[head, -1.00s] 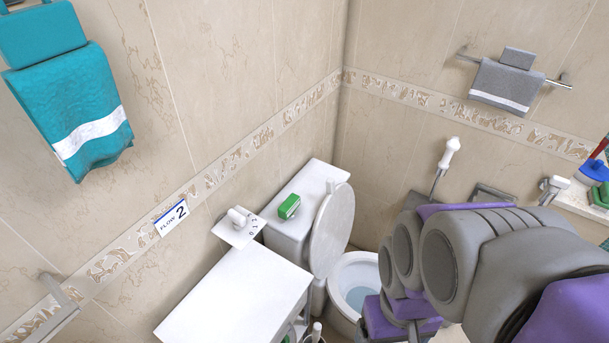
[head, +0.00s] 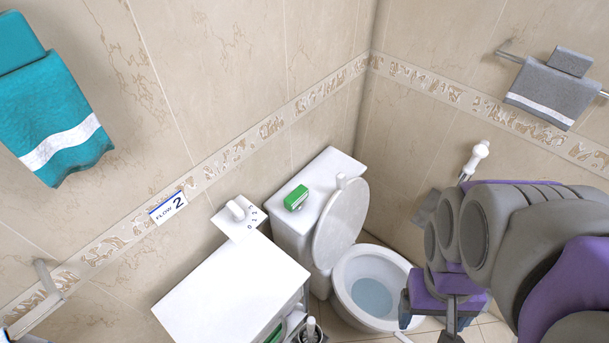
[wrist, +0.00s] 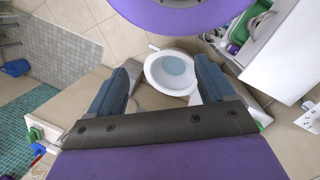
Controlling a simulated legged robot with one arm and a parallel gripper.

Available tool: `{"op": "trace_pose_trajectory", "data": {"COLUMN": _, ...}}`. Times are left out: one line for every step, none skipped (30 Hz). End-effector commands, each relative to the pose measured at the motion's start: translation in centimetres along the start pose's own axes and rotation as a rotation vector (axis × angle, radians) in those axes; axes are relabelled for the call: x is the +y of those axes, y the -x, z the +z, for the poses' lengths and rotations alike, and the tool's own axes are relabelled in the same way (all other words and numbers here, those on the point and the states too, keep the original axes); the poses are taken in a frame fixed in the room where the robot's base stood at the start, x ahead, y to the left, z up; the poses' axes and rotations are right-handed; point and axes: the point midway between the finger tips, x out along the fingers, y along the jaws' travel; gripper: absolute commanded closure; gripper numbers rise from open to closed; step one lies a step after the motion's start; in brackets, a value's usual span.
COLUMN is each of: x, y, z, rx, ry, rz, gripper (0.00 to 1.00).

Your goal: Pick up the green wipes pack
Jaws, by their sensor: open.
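The green wipes pack (head: 297,198) is a small green box-like pack with a pale side. It lies on top of the white toilet tank (head: 333,165), left of the raised lid. My gripper (head: 430,322) is at the lower right in the head view, to the right of the pack and well apart from it. In the wrist view my gripper (wrist: 166,66) shows two spread fingers with nothing between them but the view of the toilet bowl beyond. I cannot make out the pack for certain in the wrist view.
The toilet bowl (head: 372,288) is open, with its lid (head: 340,222) raised beside the tank. A white cabinet (head: 230,292) stands left of it, below a wall dispenser (head: 240,212). A teal towel (head: 55,115) and a grey towel (head: 553,100) hang on the walls.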

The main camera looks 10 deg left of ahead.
Motion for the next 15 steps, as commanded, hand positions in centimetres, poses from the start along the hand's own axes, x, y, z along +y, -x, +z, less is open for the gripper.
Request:
{"op": "trace_pose_trajectory", "data": {"x": 0.2, "y": 0.0, "z": -0.5, "rx": -0.005, "ry": 0.016, "rz": 0.03, "gripper": 0.18}}
{"op": "trace_pose_trajectory", "data": {"x": 0.3, "y": -0.1, "z": -0.7, "rx": -0.007, "ry": 0.022, "rz": 0.046, "gripper": 0.18}}
{"op": "trace_pose_trajectory", "data": {"x": 0.7, "y": -0.1, "z": -1.1, "rx": -0.009, "ry": 0.033, "rz": 0.071, "gripper": 0.18}}
{"op": "trace_pose_trajectory", "data": {"x": 0.9, "y": -0.1, "z": -1.4, "rx": -0.01, "ry": 0.04, "rz": 0.09, "gripper": 0.18}}
{"op": "trace_pose_trajectory", "data": {"x": 1.1, "y": -0.1, "z": -1.8, "rx": -0.011, "ry": 0.051, "rz": 0.113, "gripper": 0.18}}
{"op": "trace_pose_trajectory", "data": {"x": 1.4, "y": -0.1, "z": -2.2, "rx": -0.012, "ry": 0.064, "rz": 0.14, "gripper": 0.18}}
{"op": "trace_pose_trajectory", "data": {"x": 1.7, "y": -0.1, "z": -2.6, "rx": -0.014, "ry": 0.078, "rz": 0.165, "gripper": 0.18}}
{"op": "trace_pose_trajectory", "data": {"x": 2.0, "y": -0.1, "z": -3.0, "rx": -0.016, "ry": 0.09, "rz": 0.19, "gripper": 0.18}}
{"op": "trace_pose_trajectory", "data": {"x": 2.5, "y": -0.1, "z": -3.7, "rx": -0.02, "ry": 0.111, "rz": 0.228, "gripper": 0.18}}
{"op": "trace_pose_trajectory", "data": {"x": 3.0, "y": 0.0, "z": -4.2, "rx": -0.022, "ry": 0.129, "rz": 0.26, "gripper": 0.18}}
{"op": "trace_pose_trajectory", "data": {"x": 3.4, "y": 0.0, "z": -4.9, "rx": -0.023, "ry": 0.15, "rz": 0.293, "gripper": 0.18}}
{"op": "trace_pose_trajectory", "data": {"x": 4.0, "y": 0.1, "z": -5.9, "rx": -0.023, "ry": 0.182, "rz": 0.341, "gripper": 0.18}}
{"op": "trace_pose_trajectory", "data": {"x": 4.5, "y": 0.2, "z": -6.7, "rx": -0.023, "ry": 0.209, "rz": 0.38, "gripper": 0.18}}
{"op": "trace_pose_trajectory", "data": {"x": 5.0, "y": 0.4, "z": -7.5, "rx": -0.022, "ry": 0.238, "rz": 0.421, "gripper": 0.18}}
{"op": "trace_pose_trajectory", "data": {"x": 5.3, "y": 0.6, "z": -8.7, "rx": -0.022, "ry": 0.277, "rz": 0.473, "gripper": 0.18}}
